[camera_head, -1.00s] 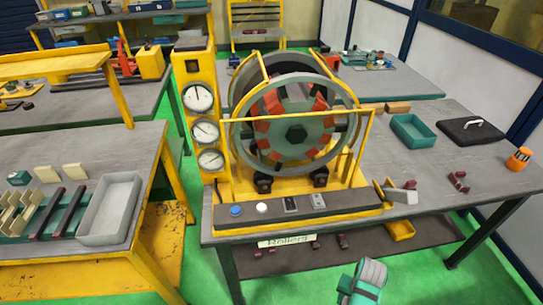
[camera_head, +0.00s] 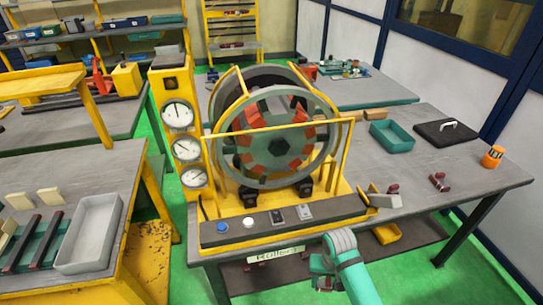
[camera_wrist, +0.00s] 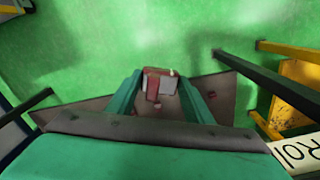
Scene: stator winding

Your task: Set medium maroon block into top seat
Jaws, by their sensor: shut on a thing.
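The stator wheel (camera_head: 283,145) stands upright in a yellow frame on the bench, with a green hub and red blocks around its ring. Which seat is the top one cannot be told clearly. My gripper (camera_wrist: 158,90) is shut on a maroon block (camera_wrist: 157,84) with a pale grey face, held between its two green fingers in the wrist view. In the head view my gripper (camera_head: 323,275) is low in front of the bench, below the wheel and apart from it. The held block is hard to make out there.
A yellow base with buttons (camera_head: 275,216) fronts the wheel, and a gauge column (camera_head: 180,130) stands left. On the bench at right are small maroon parts (camera_head: 438,182), a green tray (camera_head: 391,136), a black case (camera_head: 446,133) and an orange roll (camera_head: 491,157). Green floor lies in front.

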